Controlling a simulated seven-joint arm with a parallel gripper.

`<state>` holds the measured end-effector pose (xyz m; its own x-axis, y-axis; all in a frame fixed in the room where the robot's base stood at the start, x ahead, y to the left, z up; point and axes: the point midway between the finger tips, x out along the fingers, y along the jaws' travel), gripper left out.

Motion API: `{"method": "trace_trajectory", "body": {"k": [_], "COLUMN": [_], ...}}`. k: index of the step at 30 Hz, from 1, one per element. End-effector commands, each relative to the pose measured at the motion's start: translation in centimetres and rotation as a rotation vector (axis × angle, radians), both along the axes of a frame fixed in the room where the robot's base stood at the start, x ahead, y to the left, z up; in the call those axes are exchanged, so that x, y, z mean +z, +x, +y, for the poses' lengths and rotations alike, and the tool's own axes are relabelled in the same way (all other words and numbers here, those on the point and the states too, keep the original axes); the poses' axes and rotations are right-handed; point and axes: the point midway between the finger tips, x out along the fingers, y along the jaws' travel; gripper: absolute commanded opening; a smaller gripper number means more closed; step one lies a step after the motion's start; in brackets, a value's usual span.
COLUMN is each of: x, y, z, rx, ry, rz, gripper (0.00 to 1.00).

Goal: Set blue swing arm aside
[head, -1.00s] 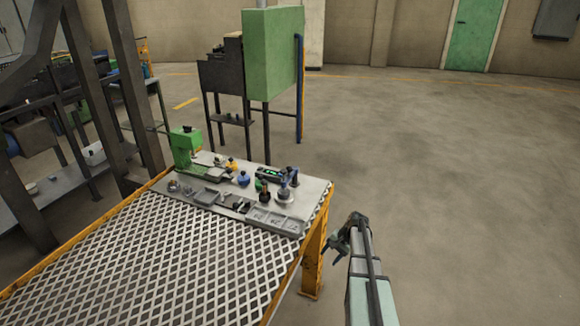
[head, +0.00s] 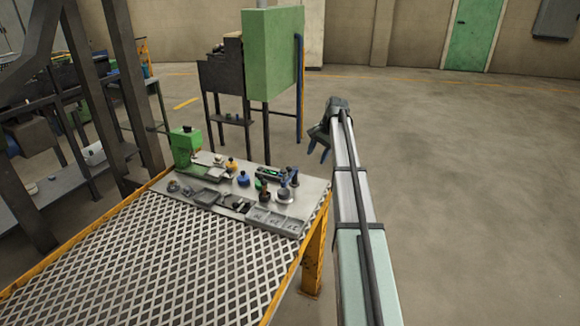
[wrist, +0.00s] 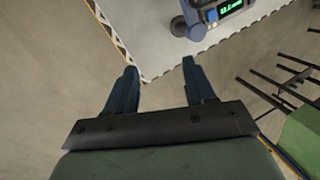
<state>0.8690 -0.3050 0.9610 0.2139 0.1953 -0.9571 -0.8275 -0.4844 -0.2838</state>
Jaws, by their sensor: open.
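A small device with a green lit display and a blue arm-like part (head: 292,176) stands near the right end of the light work plate on the table. I cannot tell for sure whether this blue part is the swing arm. A blue-grey device with a green display (wrist: 205,14) is partly cut off at the top of the wrist view. My gripper (head: 319,148) is open and empty, in the air beyond the table's right corner, apart from the device. Its two dark blue fingers also show spread in the wrist view (wrist: 160,66).
A yellow-edged mesh table top (head: 150,250) lies in front. A green cabinet (head: 272,55) stands behind. Floor to the right is free.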

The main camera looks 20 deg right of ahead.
Motion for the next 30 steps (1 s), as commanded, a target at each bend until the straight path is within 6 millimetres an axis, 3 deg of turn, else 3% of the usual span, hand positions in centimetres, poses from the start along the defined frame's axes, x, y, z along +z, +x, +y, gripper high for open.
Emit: {"method": "trace_trajectory", "body": {"k": [1,6,12,19,30], "x": [1.9,5.8,7.5,5.5,-0.9], "y": [0.8,1.8,2.1,2.3,3.4], "z": [1.9,6.2,8.1,8.5,9.1], "rx": [0.017,0.038,0.045,0.046,0.047], "ry": [-0.021,-0.074,-0.1,-0.1,-0.1], "rz": [0.008,0.037,0.049,0.052,0.051], "gripper": [0.54,0.54,0.54,0.54,0.54]}}
